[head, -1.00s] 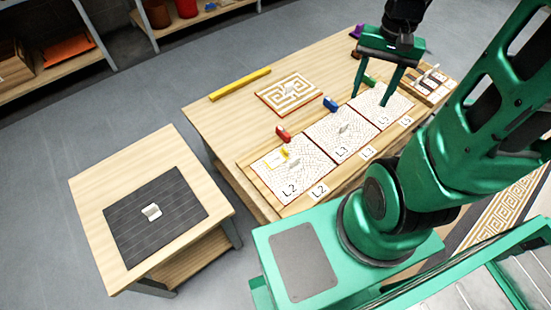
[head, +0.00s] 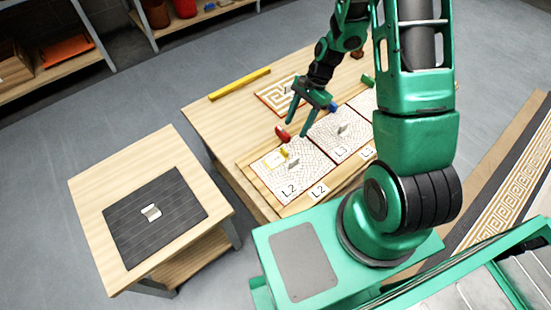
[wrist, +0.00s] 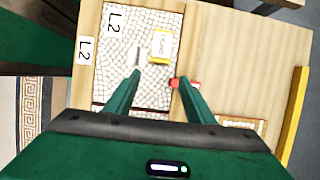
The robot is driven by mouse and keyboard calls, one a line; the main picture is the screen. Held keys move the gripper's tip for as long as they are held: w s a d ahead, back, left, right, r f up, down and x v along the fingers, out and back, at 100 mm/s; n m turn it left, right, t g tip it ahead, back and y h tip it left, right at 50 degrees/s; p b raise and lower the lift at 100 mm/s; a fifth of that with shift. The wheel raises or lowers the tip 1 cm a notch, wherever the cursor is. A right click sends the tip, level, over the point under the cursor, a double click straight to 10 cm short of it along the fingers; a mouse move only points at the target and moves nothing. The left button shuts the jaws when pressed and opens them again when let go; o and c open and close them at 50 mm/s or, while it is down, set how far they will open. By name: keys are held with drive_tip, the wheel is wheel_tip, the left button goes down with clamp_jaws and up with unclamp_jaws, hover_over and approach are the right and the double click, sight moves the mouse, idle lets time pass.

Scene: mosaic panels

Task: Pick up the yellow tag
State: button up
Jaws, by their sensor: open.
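The yellow tag (head: 275,159) lies on the mosaic panel marked L2 (head: 300,178), near its left corner. In the wrist view the yellow tag (wrist: 163,46) is a yellow-edged piece with a pale printed face, near the panel's edge. My gripper (head: 297,127) is open and empty above the edge of the L2 panel, behind the tag in the head view. In the wrist view my gripper (wrist: 159,78) has its fingers spread, with the tag beyond their tips and apart from them.
A red piece (head: 282,132) sits by the panel's edge, close to one finger. The L3 panel (head: 343,129) lies beside L2. A long yellow bar (head: 240,84) lies at the table's far left edge. A side table with a dark mat (head: 130,225) stands at left.

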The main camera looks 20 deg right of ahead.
approach(276, 158)
drive_tip(key=f, duration=0.5)
drive_tip(key=shift+s+d+f, duration=0.2)
drive_tip(key=shift+s+d, duration=0.05)
drive_tip(key=shift+d, duration=0.1)
drive_tip(key=shift+c, duration=0.7)
drive_tip(key=c, duration=1)
